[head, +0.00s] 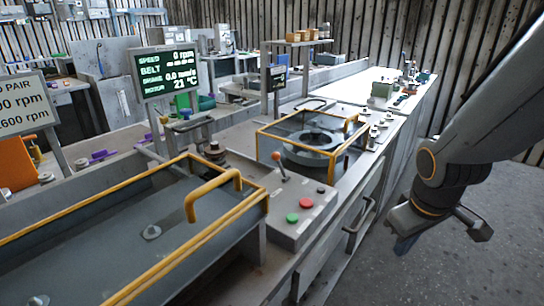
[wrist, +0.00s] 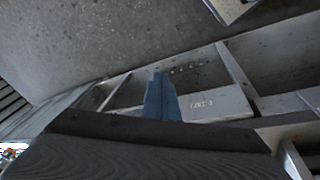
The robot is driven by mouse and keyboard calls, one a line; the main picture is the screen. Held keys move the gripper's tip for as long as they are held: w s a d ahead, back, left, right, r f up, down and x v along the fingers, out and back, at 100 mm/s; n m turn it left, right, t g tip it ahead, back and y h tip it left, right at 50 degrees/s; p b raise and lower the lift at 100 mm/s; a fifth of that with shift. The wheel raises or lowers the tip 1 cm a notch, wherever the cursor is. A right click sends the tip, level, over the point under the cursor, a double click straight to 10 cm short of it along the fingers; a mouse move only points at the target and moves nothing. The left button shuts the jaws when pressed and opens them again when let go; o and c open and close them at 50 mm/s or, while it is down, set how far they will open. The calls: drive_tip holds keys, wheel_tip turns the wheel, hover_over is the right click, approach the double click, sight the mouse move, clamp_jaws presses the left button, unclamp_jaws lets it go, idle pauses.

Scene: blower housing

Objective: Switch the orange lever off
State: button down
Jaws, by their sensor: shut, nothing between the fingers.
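The orange lever (head: 277,158) stands on a grey control box in the middle of the head view. It has an orange knob on a thin metal stem and leans with its top toward the left. My gripper (head: 404,246) hangs to the right of the bench, over the floor, well apart from the lever. Its blue fingers are together and hold nothing. They also show in the wrist view (wrist: 161,97), pointing at the bench's lower side and the floor. The lever does not show in the wrist view.
The control box (head: 318,222) also carries a green button (head: 292,217), a red button (head: 306,203) and a small dark knob. Yellow-framed guards (head: 230,215) stand left of and behind it. A screen (head: 166,73) reads 0 rpm. The floor (head: 470,265) at right is clear.

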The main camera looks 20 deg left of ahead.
drive_tip(key=w+a+r+n+t+y+p, duration=0.1)
drive_tip(key=w+a+r+n+t, duration=0.15)
drive_tip(key=a+n, duration=0.3)
drive_tip(key=w+a+r+n+t+y+p, duration=0.1)
drive_tip(key=w+a+r+n, duration=0.25)
drive_tip(key=a, duration=0.25)
drive_tip(key=n+y+p, duration=0.1)
drive_tip(key=n+y, duration=0.2)
drive_tip(key=n, duration=0.6)
approach(281, 166)
drive_tip(key=shift+t, duration=0.35)
drive_tip(key=s+d+f, duration=0.1)
drive_tip(key=s+d, duration=0.1)
drive_tip(key=d, duration=0.1)
drive_tip(key=s+d+f, duration=0.1)
drive_tip(key=shift+s+d+f, duration=0.1)
drive_tip(key=shift+d+f, duration=0.1)
drive_tip(key=shift+f, duration=0.1)
drive_tip(key=s+a+r+n+y, duration=0.1)
drive_tip(key=a+r+n+y, duration=0.1)
drive_tip(key=a+n, duration=0.2)
drive_tip(key=a, duration=0.3)
drive_tip(key=shift+s+a+r+n+y+p, duration=0.25)
drive_tip(key=shift+s+r+n+y+p, duration=0.05)
drive_tip(key=shift+r+n+p, duration=0.1)
